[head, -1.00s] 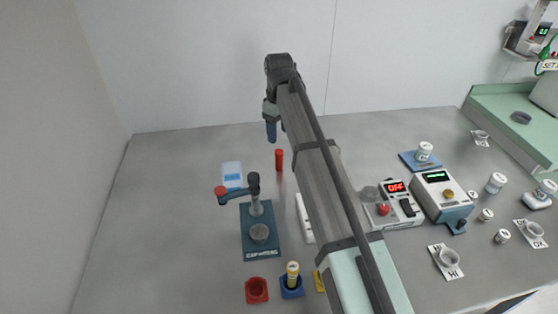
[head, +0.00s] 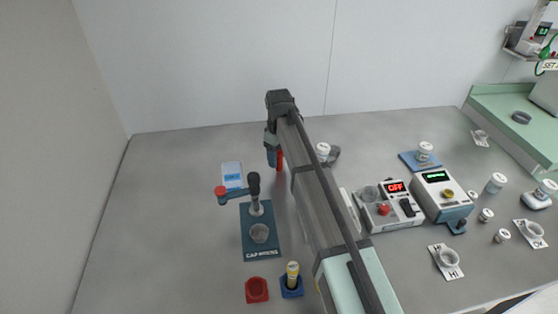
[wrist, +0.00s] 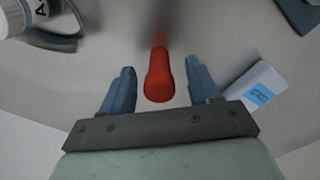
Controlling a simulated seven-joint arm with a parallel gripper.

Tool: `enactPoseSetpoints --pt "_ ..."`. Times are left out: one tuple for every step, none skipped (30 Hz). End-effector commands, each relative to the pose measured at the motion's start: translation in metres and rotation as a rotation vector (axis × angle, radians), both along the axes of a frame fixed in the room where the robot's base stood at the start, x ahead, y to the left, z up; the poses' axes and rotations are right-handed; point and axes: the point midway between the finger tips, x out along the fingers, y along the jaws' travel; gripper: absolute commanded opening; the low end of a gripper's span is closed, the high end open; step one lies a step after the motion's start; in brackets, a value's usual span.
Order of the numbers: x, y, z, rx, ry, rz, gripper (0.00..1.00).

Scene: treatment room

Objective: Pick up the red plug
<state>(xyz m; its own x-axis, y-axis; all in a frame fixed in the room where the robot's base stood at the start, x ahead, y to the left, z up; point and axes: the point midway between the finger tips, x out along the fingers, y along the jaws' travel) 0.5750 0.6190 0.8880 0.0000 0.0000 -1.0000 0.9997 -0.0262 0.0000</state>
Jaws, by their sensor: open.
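The red plug (head: 279,160) stands on the grey table behind the cap press, partly hidden by my gripper in the head view. In the wrist view the red plug (wrist: 159,76) shows between my two blue fingers, with a gap on each side. My gripper (wrist: 160,88) is open and empty. In the head view my gripper (head: 271,157) is lowered close to the plug, and its fingers overlap it.
The cap press (head: 259,232) with its red-knobbed lever stands in front. A white and blue box (head: 231,175) lies to the left. A white-capped bottle (head: 323,152) stands to the right. Red (head: 257,289) and blue (head: 292,287) holders sit near the front. The left table area is clear.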

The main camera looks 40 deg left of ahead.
Motion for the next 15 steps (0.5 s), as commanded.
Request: enactPoseSetpoints --pt "0.0 0.0 -0.008 -0.002 0.001 0.0 0.61" --pt "0.0 0.0 -0.012 -0.002 0.001 0.0 0.61" --pt "0.0 0.0 -0.017 -0.001 0.001 0.0 0.61" --pt "0.0 0.0 -0.021 -0.001 0.001 0.0 0.61" --pt "0.0 0.0 -0.024 -0.001 0.001 0.0 0.61" --pt "0.0 0.0 -0.027 -0.001 0.001 0.0 0.61" --pt "0.0 0.0 -0.028 -0.001 0.001 0.0 0.61" --pt "0.0 0.0 -0.029 0.0 0.0 0.0 0.61" --pt "0.0 0.0 -0.029 0.0 0.0 0.0 0.61" --pt "0.0 0.001 -0.029 0.0 0.0 0.0 0.61" --pt "0.0 0.001 -0.029 0.0 0.0 0.0 0.61" --pt "0.0 0.001 -0.029 0.0 0.0 0.0 0.61" --pt "0.0 0.001 -0.029 0.0 0.0 0.0 0.61" --pt "0.0 0.001 -0.029 0.0 0.0 0.0 0.6" --pt "0.0 0.001 -0.029 0.0 0.0 0.0 0.56"
